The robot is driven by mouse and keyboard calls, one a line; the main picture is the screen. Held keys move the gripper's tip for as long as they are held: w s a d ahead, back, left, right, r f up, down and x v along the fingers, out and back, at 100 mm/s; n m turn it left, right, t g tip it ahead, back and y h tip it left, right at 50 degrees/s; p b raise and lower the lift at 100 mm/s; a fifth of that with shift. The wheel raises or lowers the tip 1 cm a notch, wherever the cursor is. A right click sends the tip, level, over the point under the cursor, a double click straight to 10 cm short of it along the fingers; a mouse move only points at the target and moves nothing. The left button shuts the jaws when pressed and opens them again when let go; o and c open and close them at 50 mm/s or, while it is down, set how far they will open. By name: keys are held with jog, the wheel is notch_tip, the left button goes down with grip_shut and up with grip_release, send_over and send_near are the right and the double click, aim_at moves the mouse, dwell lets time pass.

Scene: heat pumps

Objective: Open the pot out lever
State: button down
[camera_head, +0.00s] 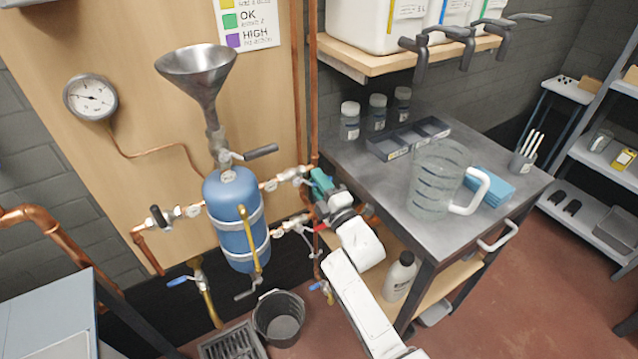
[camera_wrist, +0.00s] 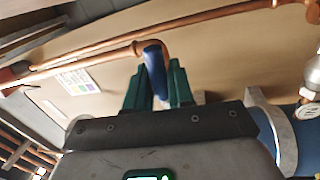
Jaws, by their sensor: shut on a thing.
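The blue pot (camera_head: 236,215) hangs on the board with pipes and valves on both sides. My gripper (camera_head: 320,183) is at the pipe right of the pot, its green fingers by the copper riser. In the wrist view, my gripper (camera_wrist: 160,82) has its green fingers shut on a blue lever (camera_wrist: 155,62), one finger on each side. The lever's upper end meets a copper pipe (camera_wrist: 195,18). In the head view my gripper hides this lever. I cannot tell from its look how far it is turned.
A black-handled valve (camera_head: 262,152) sits under the metal funnel (camera_head: 197,75). A bucket (camera_head: 279,318) stands on the floor below the pot. The metal table (camera_head: 350,160) with a clear jug (camera_head: 437,185) is close to the right of my arm.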

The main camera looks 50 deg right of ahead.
jog(key=c, duration=1.1)
grip_release()
jog(key=shift+s+a+f, duration=0.15)
jog(key=shift+s+f, duration=0.05)
jog(key=shift+s, duration=0.15)
jog(key=b+v, duration=0.2)
jog(key=v, duration=0.8)
jog(key=shift+r, duration=0.15)
